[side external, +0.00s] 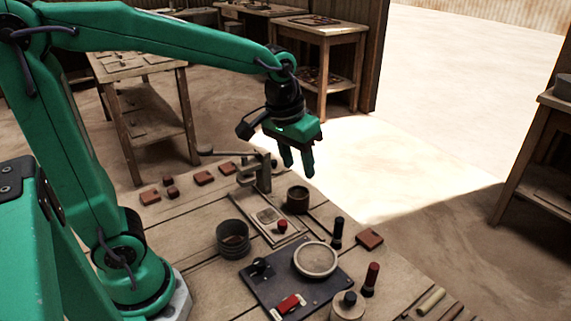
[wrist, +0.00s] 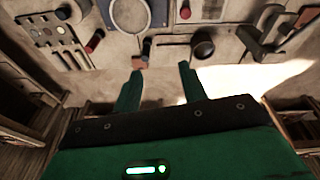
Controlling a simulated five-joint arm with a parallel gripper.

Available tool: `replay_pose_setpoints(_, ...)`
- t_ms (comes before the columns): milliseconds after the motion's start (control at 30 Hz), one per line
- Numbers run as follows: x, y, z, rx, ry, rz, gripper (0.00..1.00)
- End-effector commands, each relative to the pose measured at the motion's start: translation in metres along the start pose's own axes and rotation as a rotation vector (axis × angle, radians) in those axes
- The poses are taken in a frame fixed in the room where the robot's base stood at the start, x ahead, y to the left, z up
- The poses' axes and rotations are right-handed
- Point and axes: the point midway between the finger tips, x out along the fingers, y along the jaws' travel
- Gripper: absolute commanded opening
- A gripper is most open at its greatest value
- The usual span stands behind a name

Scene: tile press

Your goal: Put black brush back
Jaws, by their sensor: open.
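A black upright piece (side external: 337,234), which looks like the black brush, stands on the bench right of the round dish in the side view. It also shows in the wrist view (wrist: 147,48), just beyond my fingers. A similar piece with a red top (side external: 370,280) stands nearer the camera and shows in the wrist view (wrist: 95,41). My gripper (side external: 297,165) is open and empty, high above the far side of the bench, fingers pointing down. In the wrist view its fingers (wrist: 160,72) are apart with nothing between them. I cannot make out the bristles.
A dark plate (side external: 263,291) carries a round dish (side external: 316,259). A red-brown tile (side external: 369,239) lies beside the black piece. A dark cup (side external: 298,200), a ribbed pot (side external: 232,239) and a lever press (side external: 262,178) stand nearby. A holed rack (wrist: 50,35) shows in the wrist view.

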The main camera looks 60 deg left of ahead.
Motion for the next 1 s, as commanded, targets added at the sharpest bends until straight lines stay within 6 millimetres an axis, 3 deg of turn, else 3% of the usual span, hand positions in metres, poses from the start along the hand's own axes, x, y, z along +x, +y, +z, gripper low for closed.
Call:
replay_pose_setpoints(300, -0.031, -0.029, 0.049, 0.078, 0.127, 0.014, 0.42)
replay_pose_setpoints(600, -0.040, -0.050, 0.092, 0.149, 0.235, 0.009, 0.42)
replay_pose_setpoints(1000, -0.039, -0.057, 0.110, 0.182, 0.277, 0.001, 0.42)
